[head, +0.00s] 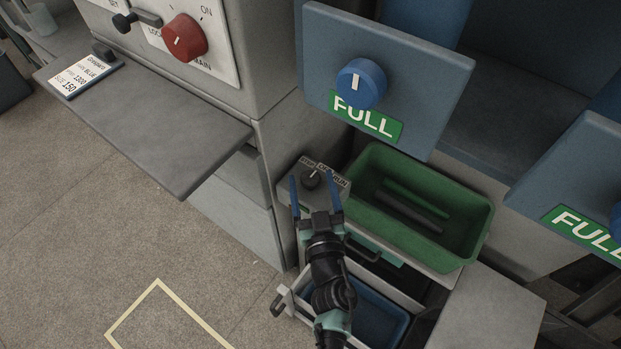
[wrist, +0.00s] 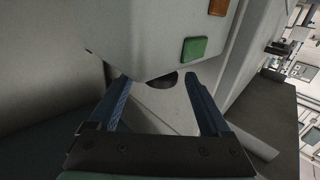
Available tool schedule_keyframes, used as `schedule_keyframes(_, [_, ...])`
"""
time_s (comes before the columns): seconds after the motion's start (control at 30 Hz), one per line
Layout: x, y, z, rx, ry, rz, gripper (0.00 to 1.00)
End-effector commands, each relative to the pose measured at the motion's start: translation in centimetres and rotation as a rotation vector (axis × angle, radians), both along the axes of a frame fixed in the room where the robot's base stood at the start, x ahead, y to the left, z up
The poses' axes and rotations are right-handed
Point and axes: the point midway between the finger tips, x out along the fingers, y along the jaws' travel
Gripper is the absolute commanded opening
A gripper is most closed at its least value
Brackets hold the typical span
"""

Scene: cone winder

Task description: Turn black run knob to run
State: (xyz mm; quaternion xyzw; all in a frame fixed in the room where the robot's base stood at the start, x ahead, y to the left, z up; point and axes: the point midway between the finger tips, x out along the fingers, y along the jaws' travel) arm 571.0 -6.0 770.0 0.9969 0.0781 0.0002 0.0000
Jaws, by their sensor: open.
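The black run knob (head: 311,179) sits on top of a small grey control box (head: 325,196), beside labels, the right one reading RUN (head: 341,181). Its pale pointer mark is too small to read surely. My gripper (head: 314,181) is open, with one blue finger left of the knob and one right of it in the head view. In the wrist view a dark rounded part, likely the knob (wrist: 163,81), shows between the fingertips of my gripper (wrist: 157,78), partly hidden by a grey housing (wrist: 165,35). I cannot tell whether the fingers touch it.
A green bin (head: 385,235) with rods stands right of the knob. Above hangs a blue-grey panel (head: 425,65) with a blue knob (head: 361,83) and a FULL label. A red knob (head: 184,38) and a grey shelf (head: 150,125) are at left. Floor at lower left is clear.

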Motion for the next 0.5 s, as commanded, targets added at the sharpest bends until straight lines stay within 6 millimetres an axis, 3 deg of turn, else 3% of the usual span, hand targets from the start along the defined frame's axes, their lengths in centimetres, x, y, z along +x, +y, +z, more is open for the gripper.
schedule_keyframes(0.2, [1.5,0.3,0.0,0.000,0.000,0.000,0.82])
schedule_keyframes(0.5, [1.6,0.3,0.0,0.000,0.000,0.001,0.80])
